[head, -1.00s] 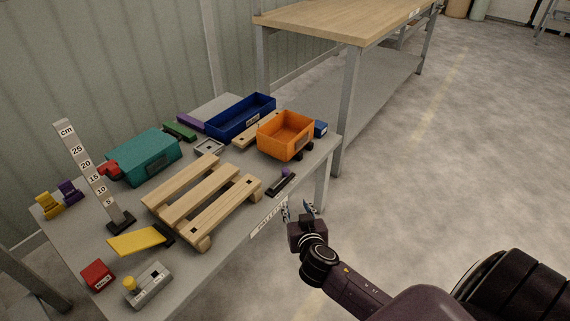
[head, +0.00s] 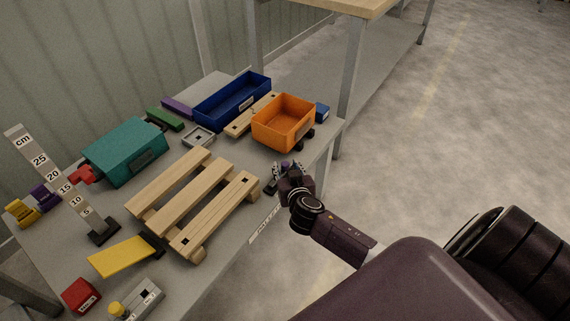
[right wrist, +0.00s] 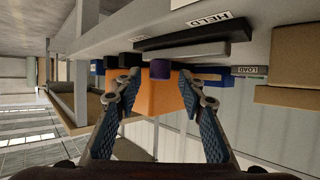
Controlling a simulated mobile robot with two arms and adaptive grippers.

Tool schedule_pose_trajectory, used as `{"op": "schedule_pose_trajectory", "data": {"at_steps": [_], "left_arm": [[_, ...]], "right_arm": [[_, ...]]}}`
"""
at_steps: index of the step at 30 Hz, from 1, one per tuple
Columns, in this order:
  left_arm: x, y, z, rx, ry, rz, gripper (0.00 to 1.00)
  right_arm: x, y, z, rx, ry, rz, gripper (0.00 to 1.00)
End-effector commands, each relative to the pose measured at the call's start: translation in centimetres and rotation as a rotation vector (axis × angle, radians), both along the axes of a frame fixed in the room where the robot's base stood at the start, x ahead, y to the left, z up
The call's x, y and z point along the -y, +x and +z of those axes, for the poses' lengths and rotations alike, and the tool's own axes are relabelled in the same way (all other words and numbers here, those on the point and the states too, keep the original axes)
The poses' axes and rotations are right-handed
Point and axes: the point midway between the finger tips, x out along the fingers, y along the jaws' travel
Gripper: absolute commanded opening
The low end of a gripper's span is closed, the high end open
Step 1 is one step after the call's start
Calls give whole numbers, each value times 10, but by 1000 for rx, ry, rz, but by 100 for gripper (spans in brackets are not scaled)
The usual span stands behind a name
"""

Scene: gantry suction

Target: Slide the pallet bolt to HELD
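The pallet bolt is a dark rail (right wrist: 190,52) with a purple knob (right wrist: 160,69), at the table's front edge. In the right wrist view the knob appears between my open fingertips, with no clear contact. A HELD label (right wrist: 207,22) and a LOAD label (right wrist: 248,70) show near the rail, both upside down. In the head view my right gripper (head: 285,170) is at the bolt and partly covers it. It is open and empty. The wooden pallet (head: 193,200) lies on the table just left of the bolt. My left gripper is not in view.
An orange bin (head: 284,122) stands behind the bolt, with a long blue bin (head: 233,100) beyond it. A teal box (head: 125,152), a measuring post (head: 66,188) and a yellow plate (head: 123,257) are farther left. The floor right of the table is clear.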

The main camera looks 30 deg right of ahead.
Motion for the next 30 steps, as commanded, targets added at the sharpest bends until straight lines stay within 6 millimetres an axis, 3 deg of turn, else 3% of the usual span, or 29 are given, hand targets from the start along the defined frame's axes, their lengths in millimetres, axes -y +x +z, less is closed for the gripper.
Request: {"op": "schedule_pose_trajectory", "data": {"at_steps": [6, 16, 26, 30], "left_arm": [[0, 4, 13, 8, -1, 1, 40], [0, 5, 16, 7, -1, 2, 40], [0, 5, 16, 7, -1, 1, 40], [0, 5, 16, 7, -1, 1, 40]], "right_arm": [[8, 19, -9, 1, -1, 0, 37], [9, 21, -9, 0, -1, 0, 37], [9, 21, -9, 0, -1, 0, 0], [9, 21, -9, 0, -1, 0, 0]]}}
